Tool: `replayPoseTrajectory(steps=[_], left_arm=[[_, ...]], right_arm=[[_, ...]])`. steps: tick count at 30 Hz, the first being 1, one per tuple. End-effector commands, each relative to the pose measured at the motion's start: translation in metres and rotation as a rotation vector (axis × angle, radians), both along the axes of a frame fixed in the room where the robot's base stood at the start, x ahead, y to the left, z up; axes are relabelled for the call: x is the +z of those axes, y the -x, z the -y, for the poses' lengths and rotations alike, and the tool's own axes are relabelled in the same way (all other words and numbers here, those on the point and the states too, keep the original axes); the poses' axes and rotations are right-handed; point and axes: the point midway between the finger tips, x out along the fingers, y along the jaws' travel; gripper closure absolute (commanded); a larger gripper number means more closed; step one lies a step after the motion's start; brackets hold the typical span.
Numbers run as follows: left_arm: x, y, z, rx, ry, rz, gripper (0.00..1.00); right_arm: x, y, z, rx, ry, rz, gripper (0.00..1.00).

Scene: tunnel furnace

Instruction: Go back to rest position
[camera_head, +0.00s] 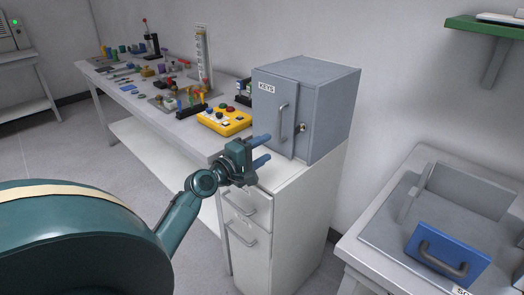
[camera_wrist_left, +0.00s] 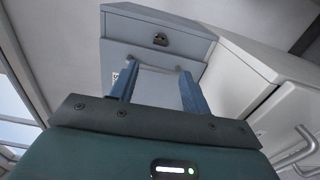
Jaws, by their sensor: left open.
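My left gripper (camera_head: 264,149) is open and empty, with its two blue fingers apart. It is in front of the grey key cabinet (camera_head: 334,107), which is labelled KEYS and stands on a white drawer unit (camera_head: 285,225). The cabinet door looks shut, with a handle and a small lock on its front. In the left wrist view the gripper (camera_wrist_left: 158,82) has its fingers spread, with the grey cabinet (camera_wrist_left: 185,25) beyond them. I cannot tell the exact gap to the cabinet. My right gripper is not in view.
A long white table (camera_head: 190,126) runs to the left, carrying a yellow button box (camera_head: 224,121) and many small items. A grey tray (camera_head: 385,228) with a blue handled block (camera_head: 448,249) is on the right. A green shelf (camera_head: 485,27) is above. Floor at left is clear.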

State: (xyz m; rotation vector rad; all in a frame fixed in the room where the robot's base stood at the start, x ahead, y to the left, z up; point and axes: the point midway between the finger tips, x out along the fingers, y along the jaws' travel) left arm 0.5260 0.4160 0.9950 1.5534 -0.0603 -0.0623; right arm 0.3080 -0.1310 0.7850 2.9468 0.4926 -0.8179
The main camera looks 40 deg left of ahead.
Motion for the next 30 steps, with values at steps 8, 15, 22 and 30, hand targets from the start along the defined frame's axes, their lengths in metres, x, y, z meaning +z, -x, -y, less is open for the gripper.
replayPoseTrajectory(steps=[8,15,22,30], left_arm=[[0.000,0.000,0.000,0.000,0.000,0.000,0.53],[0.000,0.000,0.000,-0.001,-0.003,-0.001,0.53],[-0.057,0.019,0.045,-0.053,-0.259,-0.119,0.53],[-0.172,0.120,0.174,-0.346,-1.002,-0.279,0.53]], right_arm=[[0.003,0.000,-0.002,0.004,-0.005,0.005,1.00],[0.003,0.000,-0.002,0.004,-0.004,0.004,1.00],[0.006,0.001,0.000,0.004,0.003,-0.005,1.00],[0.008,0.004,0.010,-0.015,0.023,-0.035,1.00]])
